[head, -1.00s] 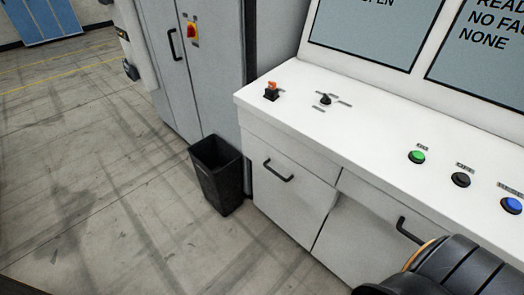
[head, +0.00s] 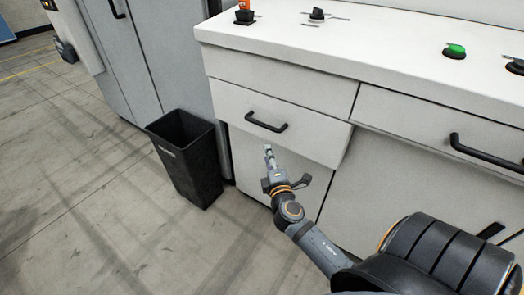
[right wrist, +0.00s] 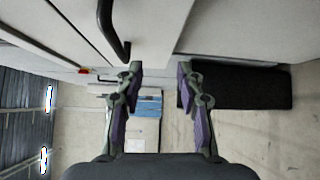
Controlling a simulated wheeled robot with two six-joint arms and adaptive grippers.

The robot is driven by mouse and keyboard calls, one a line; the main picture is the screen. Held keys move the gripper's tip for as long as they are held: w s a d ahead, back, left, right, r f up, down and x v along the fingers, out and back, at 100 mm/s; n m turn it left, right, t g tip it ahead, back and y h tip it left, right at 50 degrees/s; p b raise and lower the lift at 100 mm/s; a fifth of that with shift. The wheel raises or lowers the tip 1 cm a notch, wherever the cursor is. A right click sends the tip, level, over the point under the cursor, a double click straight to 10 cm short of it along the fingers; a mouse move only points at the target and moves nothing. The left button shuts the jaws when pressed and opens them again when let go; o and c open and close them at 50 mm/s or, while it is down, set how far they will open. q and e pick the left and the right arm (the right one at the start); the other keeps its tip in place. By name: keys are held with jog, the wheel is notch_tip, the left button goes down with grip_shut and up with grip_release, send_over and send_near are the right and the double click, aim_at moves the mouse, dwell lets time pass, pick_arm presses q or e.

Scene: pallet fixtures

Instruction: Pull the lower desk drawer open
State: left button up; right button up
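The grey desk has a drawer front with a black bar handle (head: 266,122) on its left side, below a plain panel (head: 280,82). I cannot tell whether this front stands out from the desk. My right gripper (head: 268,155) is just below this handle in the head view, apart from it. In the right wrist view my right gripper (right wrist: 160,82) is open, with nothing between its fingers. A dark handle (right wrist: 112,30) shows there beyond the left finger, near the desk face. My left gripper is not in view.
A black bin (head: 187,160) stands on the floor left of the desk and also shows in the right wrist view (right wrist: 245,88). A grey cabinet (head: 150,60) stands behind it. Another drawer handle (head: 485,153) is at right. The floor at front left is clear.

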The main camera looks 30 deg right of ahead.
jog(key=t, duration=0.1)
send_near(262, 125)
jog(key=f, duration=0.2)
jog(key=r, duration=0.1)
jog(key=shift+n+t+h, duration=0.3)
jog(key=shift+n+h, duration=0.1)
jog(key=x, duration=1)
jog(key=shift+w+d+p, duration=0.15)
jog(key=shift+w+p, duration=0.15)
jog(key=shift+w, duration=0.1)
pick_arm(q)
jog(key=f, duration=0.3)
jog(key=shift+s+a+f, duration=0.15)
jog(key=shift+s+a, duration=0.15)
pick_arm(e)
grip_shut()
jog(key=shift+f, duration=0.1)
